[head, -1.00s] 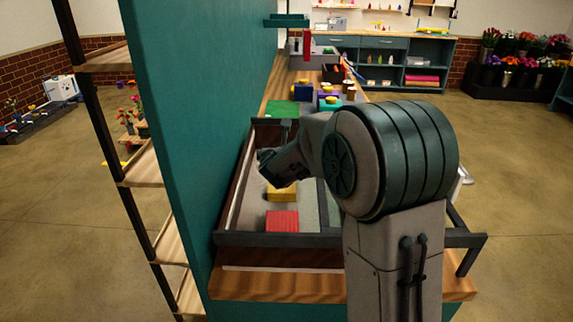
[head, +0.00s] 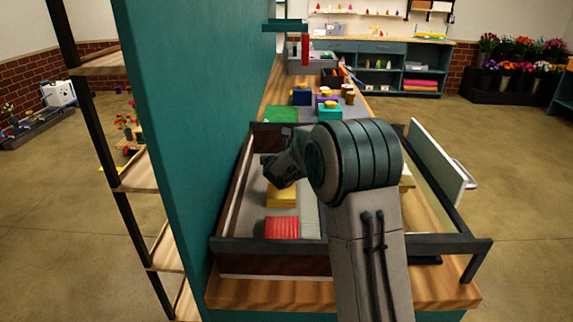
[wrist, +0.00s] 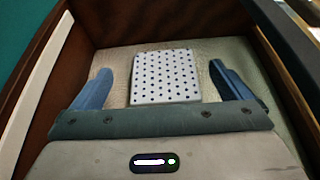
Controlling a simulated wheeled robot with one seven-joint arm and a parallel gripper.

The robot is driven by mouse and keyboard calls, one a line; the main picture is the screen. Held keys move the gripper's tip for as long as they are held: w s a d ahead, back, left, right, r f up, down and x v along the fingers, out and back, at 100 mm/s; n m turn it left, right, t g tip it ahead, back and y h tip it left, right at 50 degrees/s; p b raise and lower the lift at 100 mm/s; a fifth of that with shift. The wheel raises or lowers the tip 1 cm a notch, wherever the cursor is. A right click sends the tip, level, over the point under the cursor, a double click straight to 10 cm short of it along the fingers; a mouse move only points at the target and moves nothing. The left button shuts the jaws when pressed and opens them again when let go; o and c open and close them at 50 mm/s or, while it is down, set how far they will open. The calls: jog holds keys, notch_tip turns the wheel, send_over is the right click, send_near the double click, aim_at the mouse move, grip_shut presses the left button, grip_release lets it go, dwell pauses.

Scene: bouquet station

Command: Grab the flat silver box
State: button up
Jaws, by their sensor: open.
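A flat, pale silver-white box with rows of dark dots (wrist: 165,77) lies on the light floor of a dark-walled bin in the wrist view. My gripper (wrist: 160,69) is open, with one blue finger to the left of the box and one to the right. In the head view my gripper (head: 280,171) is over the bin, and I cannot make out the dotted box there.
A yellow box (head: 282,195) and a red ribbed box (head: 282,227) lie in the same bin. Dark rails (head: 270,246) edge the bin, and a tall teal wall (head: 185,140) stands close on its left. A pale panel (head: 437,155) stands upright on the right. Several small boxes stand farther back.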

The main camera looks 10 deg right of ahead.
jog(key=shift+f+p+x, duration=0.1)
jog(key=shift+p+x, duration=0.25)
jog(key=shift+x, duration=0.95)
jog(key=shift+f+p+x, duration=0.15)
jog(key=shift+p+x, duration=0.2)
jog(key=shift+x, duration=1)
jog(key=shift+s+d, duration=0.2)
jog(key=shift+c, duration=0.4)
jog(key=c, duration=1.1)
jog(key=shift+o, duration=0.2)
